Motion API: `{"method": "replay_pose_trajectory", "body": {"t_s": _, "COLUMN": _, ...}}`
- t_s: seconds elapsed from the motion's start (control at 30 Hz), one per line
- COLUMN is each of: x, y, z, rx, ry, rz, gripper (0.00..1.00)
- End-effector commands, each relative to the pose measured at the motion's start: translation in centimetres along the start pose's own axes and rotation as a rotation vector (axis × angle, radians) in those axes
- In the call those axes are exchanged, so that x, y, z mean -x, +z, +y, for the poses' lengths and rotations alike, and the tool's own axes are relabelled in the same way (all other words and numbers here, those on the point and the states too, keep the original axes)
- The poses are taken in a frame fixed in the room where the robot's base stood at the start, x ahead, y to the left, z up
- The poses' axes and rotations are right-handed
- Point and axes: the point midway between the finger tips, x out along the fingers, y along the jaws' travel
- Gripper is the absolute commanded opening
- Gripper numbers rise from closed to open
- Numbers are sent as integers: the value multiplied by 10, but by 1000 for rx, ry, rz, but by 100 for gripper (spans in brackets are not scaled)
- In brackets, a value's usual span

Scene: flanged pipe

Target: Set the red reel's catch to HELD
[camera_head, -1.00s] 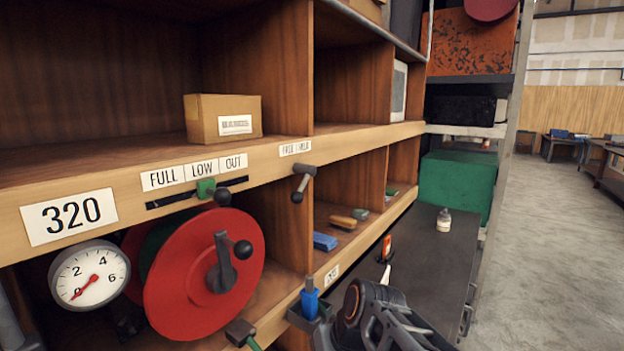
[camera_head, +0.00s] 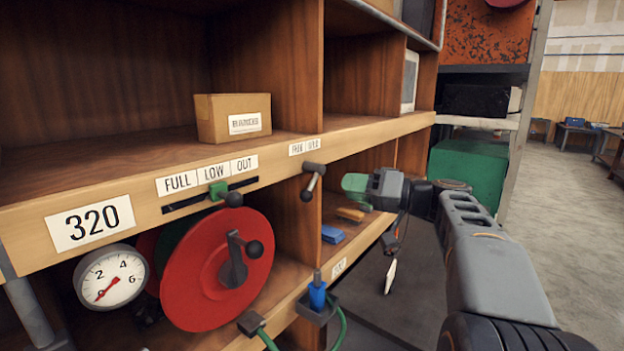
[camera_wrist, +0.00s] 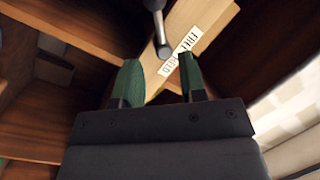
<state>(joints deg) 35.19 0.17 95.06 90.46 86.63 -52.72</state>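The red reel (camera_head: 202,285) stands in the lower compartment under the 320 label, with a black-knobbed crank on its face. Its catch (camera_head: 312,182) is a short grey lever with a dark knob on the shelf edge, below the FREE and HELD label (camera_head: 305,145). The lever hangs down, tilted slightly left, towards the FREE side. My gripper (camera_head: 356,186) is right of the catch and apart from it. In the wrist view my gripper's green fingers (camera_wrist: 160,82) are open and empty. The catch knob (camera_wrist: 164,52) shows just beyond the gap between them.
A green slider (camera_head: 218,190) sits under the FULL, LOW and OUT labels. A dial gauge (camera_head: 110,277) is left of the reel. A cardboard box (camera_head: 233,117) stands on the shelf above. A blue-handled tool (camera_head: 317,292) stands in a holder at the lower ledge.

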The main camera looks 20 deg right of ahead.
Motion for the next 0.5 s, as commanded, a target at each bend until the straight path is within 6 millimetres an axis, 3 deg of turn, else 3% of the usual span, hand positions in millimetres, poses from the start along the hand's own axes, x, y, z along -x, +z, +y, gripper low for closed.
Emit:
{"method": "replay_pose_trajectory", "body": {"t_s": 0.2, "x": -44, "y": -1, "z": -2, "rx": -2, "ry": -1, "rz": -3, "gripper": 38}}
{"method": "replay_pose_trajectory", "body": {"t_s": 0.5, "x": -82, "y": 0, "z": -1, "rx": -3, "ry": 1, "rz": -2, "gripper": 38}}
